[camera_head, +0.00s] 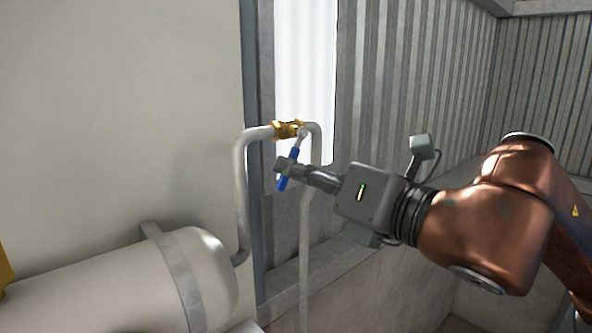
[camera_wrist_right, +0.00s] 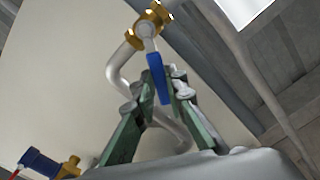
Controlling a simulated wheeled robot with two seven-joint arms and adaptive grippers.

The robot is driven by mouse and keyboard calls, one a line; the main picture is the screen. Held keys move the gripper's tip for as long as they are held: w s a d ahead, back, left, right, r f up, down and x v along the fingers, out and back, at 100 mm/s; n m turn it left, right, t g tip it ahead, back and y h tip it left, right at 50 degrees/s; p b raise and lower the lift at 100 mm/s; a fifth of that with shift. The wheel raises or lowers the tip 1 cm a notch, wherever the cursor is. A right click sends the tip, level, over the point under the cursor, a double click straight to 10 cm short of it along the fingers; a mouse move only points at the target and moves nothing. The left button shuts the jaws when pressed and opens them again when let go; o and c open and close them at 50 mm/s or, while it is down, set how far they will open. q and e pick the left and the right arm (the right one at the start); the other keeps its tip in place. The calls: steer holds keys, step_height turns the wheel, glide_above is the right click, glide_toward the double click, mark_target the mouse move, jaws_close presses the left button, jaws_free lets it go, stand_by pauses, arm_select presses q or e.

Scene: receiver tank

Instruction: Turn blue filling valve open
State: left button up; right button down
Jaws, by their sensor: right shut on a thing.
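The blue filling valve has a brass body (camera_head: 288,129) on a grey pipe and a blue handle (camera_head: 283,183) that slants down and slightly left from it. My right gripper (camera_head: 291,168) reaches in from the right and is shut on the blue handle, with the handle's lower end showing below the fingers. In the right wrist view, the blue handle (camera_wrist_right: 158,78) sits between the two fingertips (camera_wrist_right: 159,88), and the brass body (camera_wrist_right: 149,24) shows above. My left gripper is not in view.
A grey pipe (camera_head: 241,190) bends down to a pale cylindrical tank (camera_head: 110,287) at lower left. A corrugated metal wall (camera_head: 410,90) stands behind. Another blue valve part (camera_wrist_right: 40,162) with brass fitting shows at lower left in the wrist view.

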steer(key=shift+s+a+r+m+b, duration=0.2)
steer(key=shift+a+r+m+b, duration=0.15)
steer(key=shift+m+b, duration=1.05)
steer(key=shift+s+a+r+m+b, duration=0.4)
steer(key=shift+m+b, duration=0.55)
steer(key=shift+b, duration=1)
steer(key=shift+s+a+r+m+b, duration=0.15)
steer(key=shift+r+m+b, duration=0.35)
steer(key=shift+m+b, duration=0.9)
steer(key=shift+r+b, duration=0.1)
steer(key=shift+b, duration=0.2)
steer(key=shift+w, duration=0.1)
steer(key=c, duration=2)
jaws_free()
steer(key=shift+o, duration=0.3)
steer(key=v, duration=1.2)
